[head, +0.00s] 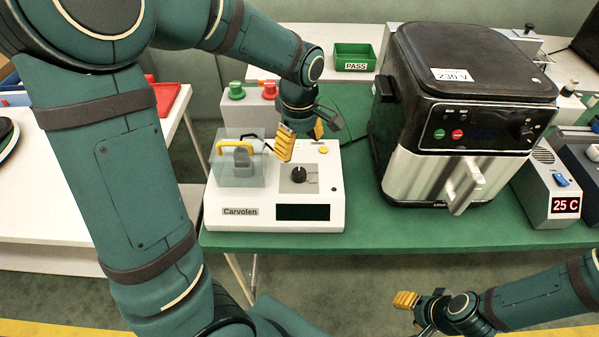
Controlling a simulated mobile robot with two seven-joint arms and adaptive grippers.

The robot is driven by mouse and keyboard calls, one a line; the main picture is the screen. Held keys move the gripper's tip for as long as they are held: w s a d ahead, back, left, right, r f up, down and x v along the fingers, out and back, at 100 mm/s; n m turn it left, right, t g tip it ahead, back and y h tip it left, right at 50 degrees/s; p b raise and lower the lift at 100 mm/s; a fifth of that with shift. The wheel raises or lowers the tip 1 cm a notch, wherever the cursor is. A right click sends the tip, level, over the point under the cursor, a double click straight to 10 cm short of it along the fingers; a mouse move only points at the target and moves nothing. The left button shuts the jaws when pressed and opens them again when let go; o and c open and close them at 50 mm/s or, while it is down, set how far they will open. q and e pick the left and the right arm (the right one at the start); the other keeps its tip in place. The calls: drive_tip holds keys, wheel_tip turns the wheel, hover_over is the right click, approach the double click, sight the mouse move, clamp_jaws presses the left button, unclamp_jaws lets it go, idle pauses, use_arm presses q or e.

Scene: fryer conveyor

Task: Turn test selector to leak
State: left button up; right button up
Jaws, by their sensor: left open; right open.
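The white Carvolen tester (219,215) stands on the green table, left of the air fryer. Its black selector knob (299,173) sits on a grey panel on the tester's top; the position markings are too small to read. My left gripper (300,145) is open just above and behind the knob, with yellow fingertips pointing down and no visible contact with it. My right gripper (405,301) is open and empty, low at the front right, away from the tester.
A clear cover with a yellow handle (228,144) stands on the tester's left side. The black and silver air fryer (405,170) stands to the right. A green PASS bin (354,54), a box with green and red buttons (256,112) and a 25 C display unit (548,185) are nearby.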

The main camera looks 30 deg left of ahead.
sight(299, 172)
use_arm(q)
wheel_tip(299, 172, down, 10)
drive_tip(key=shift+f+b, duration=0.1)
drive_tip(key=shift+b, duration=1.15)
clamp_jaws()
